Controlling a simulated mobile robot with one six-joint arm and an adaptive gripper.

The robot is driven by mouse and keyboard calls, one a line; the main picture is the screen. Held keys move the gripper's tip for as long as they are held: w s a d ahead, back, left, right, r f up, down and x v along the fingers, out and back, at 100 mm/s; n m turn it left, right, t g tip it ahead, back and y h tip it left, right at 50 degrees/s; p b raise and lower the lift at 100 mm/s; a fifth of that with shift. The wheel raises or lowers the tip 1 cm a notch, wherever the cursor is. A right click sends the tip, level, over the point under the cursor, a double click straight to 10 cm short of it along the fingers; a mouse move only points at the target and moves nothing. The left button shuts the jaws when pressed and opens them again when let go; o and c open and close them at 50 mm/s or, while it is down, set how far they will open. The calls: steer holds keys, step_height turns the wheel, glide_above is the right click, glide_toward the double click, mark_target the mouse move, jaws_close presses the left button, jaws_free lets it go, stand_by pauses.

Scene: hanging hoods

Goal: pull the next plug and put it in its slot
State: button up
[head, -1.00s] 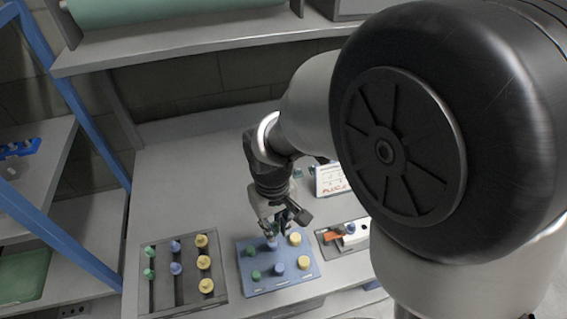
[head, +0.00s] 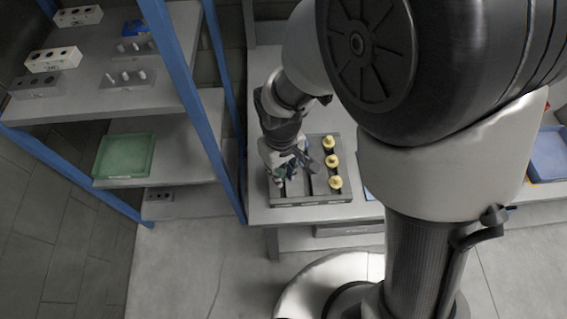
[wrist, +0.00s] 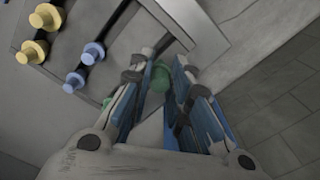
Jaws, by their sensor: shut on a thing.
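My gripper (head: 281,176) is over the left side of the grey slotted tray (head: 318,199). In the wrist view its fingers (wrist: 162,80) are shut on a green plug (wrist: 158,77) with a round head. Two blue plugs (wrist: 93,52) stand in the neighbouring slot. Yellow plugs (head: 331,160) stand in the right slot in the head view. Whether the held plug touches the tray cannot be told; my fingers hide its lower part.
A blue rack post (head: 190,80) stands left of the bench. Its shelves hold holed blocks (head: 54,58) and a green tray (head: 125,156). The floor in front is clear.

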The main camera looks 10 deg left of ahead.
steer(key=shift+d+f+b, duration=0.2)
steer(key=shift+f+b, duration=0.15)
steer(key=shift+f, duration=0.2)
steer(key=shift+f+b, duration=1.45)
steer(key=shift+f, duration=0.3)
steer(key=shift+f+b, duration=0.7)
steer(key=shift+f, duration=0.2)
steer(key=o, duration=0.8)
steer(key=shift+a+r, duration=0.1)
